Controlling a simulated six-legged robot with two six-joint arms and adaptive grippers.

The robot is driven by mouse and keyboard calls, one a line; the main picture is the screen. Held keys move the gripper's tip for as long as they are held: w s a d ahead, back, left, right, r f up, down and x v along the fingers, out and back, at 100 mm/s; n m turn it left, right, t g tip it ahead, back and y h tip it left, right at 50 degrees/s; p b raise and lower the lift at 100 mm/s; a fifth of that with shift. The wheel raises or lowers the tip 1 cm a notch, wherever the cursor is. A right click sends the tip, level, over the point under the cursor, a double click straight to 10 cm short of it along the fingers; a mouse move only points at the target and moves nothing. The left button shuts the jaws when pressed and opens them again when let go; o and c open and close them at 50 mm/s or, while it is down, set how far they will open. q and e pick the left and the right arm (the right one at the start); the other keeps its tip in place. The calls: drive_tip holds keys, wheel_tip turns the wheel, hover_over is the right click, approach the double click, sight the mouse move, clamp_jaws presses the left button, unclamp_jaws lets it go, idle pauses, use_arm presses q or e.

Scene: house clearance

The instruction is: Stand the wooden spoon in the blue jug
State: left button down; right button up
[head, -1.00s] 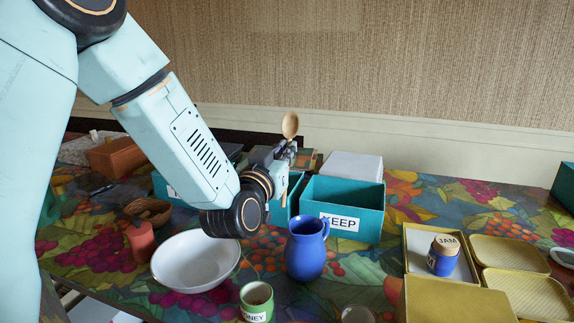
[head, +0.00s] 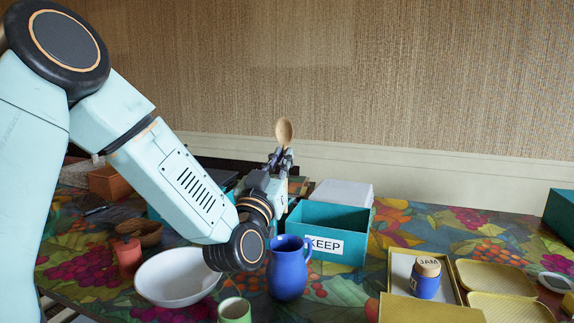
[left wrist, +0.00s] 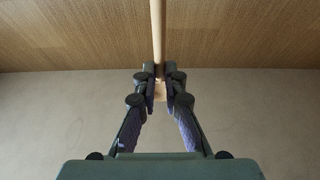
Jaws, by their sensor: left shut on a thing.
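The wooden spoon (head: 285,132) is held upright, bowl up, in my left gripper (head: 281,160). The left gripper is shut on its handle, and the spoon is above and behind the blue jug. In the left wrist view the handle (left wrist: 158,30) runs between the two fingertips (left wrist: 160,84). The blue jug (head: 287,270) stands upright on the table, its handle to the right, just in front of the KEEP box. My left wrist is close to the left of the jug. The jug's inside is mostly hidden. My right gripper is not in view.
A teal KEEP box (head: 345,247) stands behind the jug. A white bowl (head: 178,277) and a green mug (head: 234,311) are left of it. A blue jam jar (head: 426,280) sits in a yellow box at right. The patterned table (head: 345,291) has some free room right of the jug.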

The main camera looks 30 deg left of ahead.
use_arm(q)
wheel_tip(320, 180, down, 16)
drive_tip(key=b, duration=1.2)
drive_tip(key=shift+d+r+b, duration=0.25)
drive_tip(key=shift+b, duration=0.05)
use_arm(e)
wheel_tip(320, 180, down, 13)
